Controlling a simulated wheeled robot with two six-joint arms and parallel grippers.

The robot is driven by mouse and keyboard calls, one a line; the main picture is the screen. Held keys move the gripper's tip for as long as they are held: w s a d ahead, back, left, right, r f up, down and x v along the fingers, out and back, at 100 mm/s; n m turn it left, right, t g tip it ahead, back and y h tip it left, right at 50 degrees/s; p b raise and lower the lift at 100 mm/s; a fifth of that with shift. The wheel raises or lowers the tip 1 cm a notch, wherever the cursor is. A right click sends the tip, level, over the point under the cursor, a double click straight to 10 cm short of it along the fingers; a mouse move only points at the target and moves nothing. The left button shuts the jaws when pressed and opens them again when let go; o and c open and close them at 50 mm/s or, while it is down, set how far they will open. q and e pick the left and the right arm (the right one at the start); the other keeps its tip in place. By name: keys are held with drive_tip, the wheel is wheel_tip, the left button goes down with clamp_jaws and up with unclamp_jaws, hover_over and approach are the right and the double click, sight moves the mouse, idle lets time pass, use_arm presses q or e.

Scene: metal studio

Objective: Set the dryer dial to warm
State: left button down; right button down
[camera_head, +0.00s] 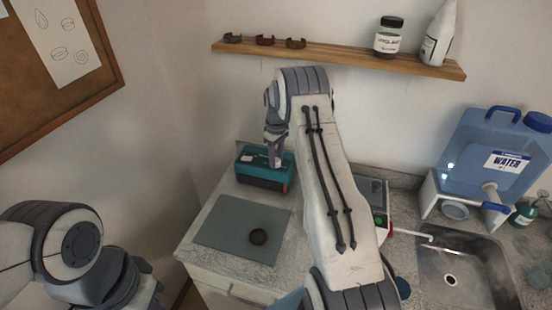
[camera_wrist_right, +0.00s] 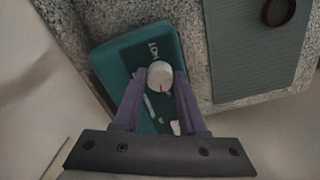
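The dryer (camera_head: 266,172) is a teal box with dark trim on the counter at the back left. Its white round dial (camera_wrist_right: 160,75) shows in the right wrist view, with a red mark pointing toward the gripper's palm. My right gripper (camera_head: 273,160) reaches down over the dryer. In the right wrist view its purple fingers (camera_wrist_right: 160,80) lie on both sides of the dial, very close to it; whether they touch it I cannot tell. Some white lettering shows beside the dial, partly between the fingers. My left arm is at the lower left in the head view; its fingers are not visible.
A grey mat (camera_head: 225,232) with a dark ring (camera_head: 258,237) lies in front of the dryer. A sink (camera_head: 470,285) and a blue water jug (camera_head: 495,150) are at the right. A wooden shelf (camera_head: 340,57) with jars hangs above.

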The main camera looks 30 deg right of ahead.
drive_tip(key=shift+m, duration=0.3)
drive_tip(key=m+b, duration=0.1)
drive_tip(key=m, duration=0.1)
drive_tip(key=shift+m, duration=0.4)
drive_tip(key=m+b, duration=0.1)
drive_tip(key=m, duration=0.2)
drive_tip(key=shift+m, duration=0.4)
drive_tip(key=m, duration=0.4)
drive_tip(key=shift+b, duration=0.3)
drive_tip(key=shift+m, duration=1.8)
drive_tip(key=shift+r+m, duration=0.1)
drive_tip(key=shift+m, duration=0.2)
drive_tip(key=shift+c, duration=2.3)
unclamp_jaws()
